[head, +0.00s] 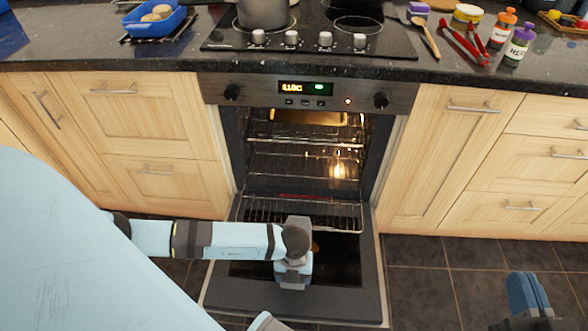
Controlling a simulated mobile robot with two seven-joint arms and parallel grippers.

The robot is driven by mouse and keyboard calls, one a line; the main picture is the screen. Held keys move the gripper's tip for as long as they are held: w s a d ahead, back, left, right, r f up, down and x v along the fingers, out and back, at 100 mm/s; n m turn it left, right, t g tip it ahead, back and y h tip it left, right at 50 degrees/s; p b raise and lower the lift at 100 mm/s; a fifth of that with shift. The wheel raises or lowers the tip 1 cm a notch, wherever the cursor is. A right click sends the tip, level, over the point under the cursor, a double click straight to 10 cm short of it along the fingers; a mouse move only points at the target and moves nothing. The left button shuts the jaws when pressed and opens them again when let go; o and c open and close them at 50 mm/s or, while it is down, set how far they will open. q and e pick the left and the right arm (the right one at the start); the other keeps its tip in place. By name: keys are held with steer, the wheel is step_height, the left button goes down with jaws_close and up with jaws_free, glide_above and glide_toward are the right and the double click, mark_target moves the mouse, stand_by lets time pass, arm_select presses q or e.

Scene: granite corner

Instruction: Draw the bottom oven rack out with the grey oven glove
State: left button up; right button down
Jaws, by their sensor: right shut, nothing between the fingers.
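The oven is open, with its door (215,290) folded down to the front. The bottom oven rack (258,211) is a wire shelf low in the opening. Its front part reaches out over the inner side of the door. My left arm crosses from the left, and its wrist hangs over the door, just in front of the rack. The left fingers are hidden beneath it, so I cannot tell whether they touch the rack. My right gripper (527,292) is shut and empty at the lower right, above the floor, away from the oven. I cannot make out the grey oven glove.
Higher racks (305,160) are in the lit oven, with a tin (320,118) on the top one. A pot (262,12) stands on the hob. A blue tray (153,18), red tongs (463,45) and bottles are on the counter. The tiled floor (425,285) at right is clear.

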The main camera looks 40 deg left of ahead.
arm_select(q)
steer(key=shift+s+d, duration=0.4)
steer(key=shift+s, duration=0.15)
steer(key=shift+r+p, duration=0.1)
steer(key=shift+p, duration=0.2)
steer(key=r+p, duration=0.3)
steer(key=shift+w+a+r+p, duration=0.2)
steer(key=shift+w+p, duration=0.05)
steer(key=shift+p, duration=0.05)
